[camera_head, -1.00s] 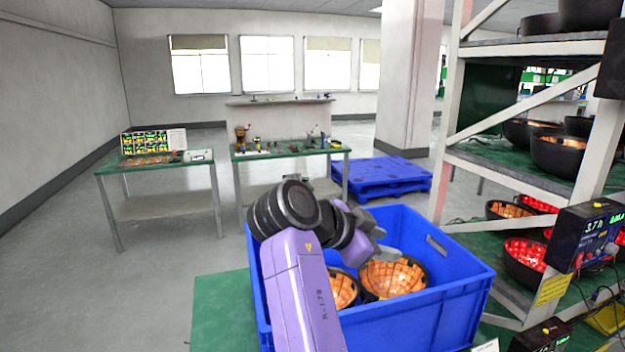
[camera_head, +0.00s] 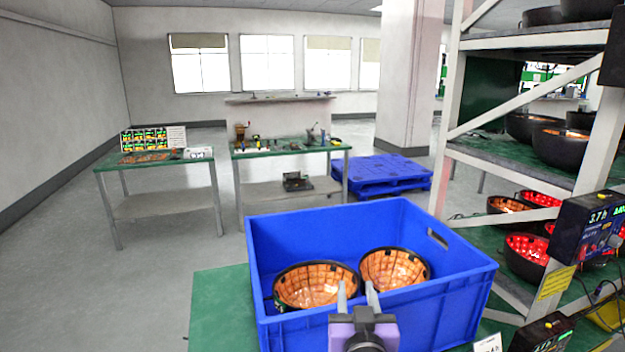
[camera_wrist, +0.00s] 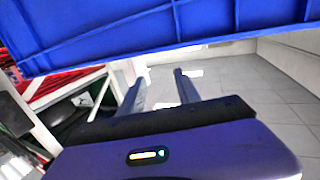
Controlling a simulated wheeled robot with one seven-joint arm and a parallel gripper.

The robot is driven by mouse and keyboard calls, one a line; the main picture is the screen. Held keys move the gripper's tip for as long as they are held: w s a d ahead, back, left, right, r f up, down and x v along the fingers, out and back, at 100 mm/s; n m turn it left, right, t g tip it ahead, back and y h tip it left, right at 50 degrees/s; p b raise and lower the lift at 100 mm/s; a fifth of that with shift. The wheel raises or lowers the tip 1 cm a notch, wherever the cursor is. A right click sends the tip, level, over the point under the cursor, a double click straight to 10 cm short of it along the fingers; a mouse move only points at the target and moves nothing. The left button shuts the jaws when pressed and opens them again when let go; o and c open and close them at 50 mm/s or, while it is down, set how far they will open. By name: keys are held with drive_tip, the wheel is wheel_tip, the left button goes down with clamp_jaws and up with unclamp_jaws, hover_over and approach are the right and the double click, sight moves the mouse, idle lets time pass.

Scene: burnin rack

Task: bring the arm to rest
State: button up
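My gripper (camera_head: 356,296) is at the bottom centre of the head view, in front of the near wall of the blue crate (camera_head: 460,290). Its two fingers stand apart with nothing between them. The wrist view shows the same parted, empty fingers (camera_wrist: 158,90) with the crate's blue side (camera_wrist: 150,30) across the top. Two black bowls with orange tiled insides sit in the crate, one at left (camera_head: 315,284) and one at right (camera_head: 395,268). The fingertips overlap the crate's near wall in the picture.
A metal rack (camera_head: 450,150) with dark bowls, some lit red, stands close on the right, with display boxes (camera_head: 585,232) on its post. Two green-topped benches (camera_head: 155,160) (camera_head: 290,148) and a blue pallet (camera_head: 378,175) stand behind. The floor at left is clear.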

drive_tip(key=s+d+f+g+b, duration=0.1)
drive_tip(key=s+f, duration=0.5)
drive_tip(key=s, duration=1)
drive_tip(key=s+d+f+b, duration=0.4)
drive_tip(key=s+d+f, duration=0.1)
drive_tip(key=s, duration=1.1)
drive_tip(key=s+d+f+g+b, duration=0.1)
drive_tip(key=s+d+f, duration=0.4)
drive_tip(key=s, duration=1.2)
drive_tip(key=shift+d+f+g+y+b, duration=0.2)
drive_tip(key=shift+f+g+y+b, duration=0.1)
drive_tip(key=shift+f+b, duration=0.45)
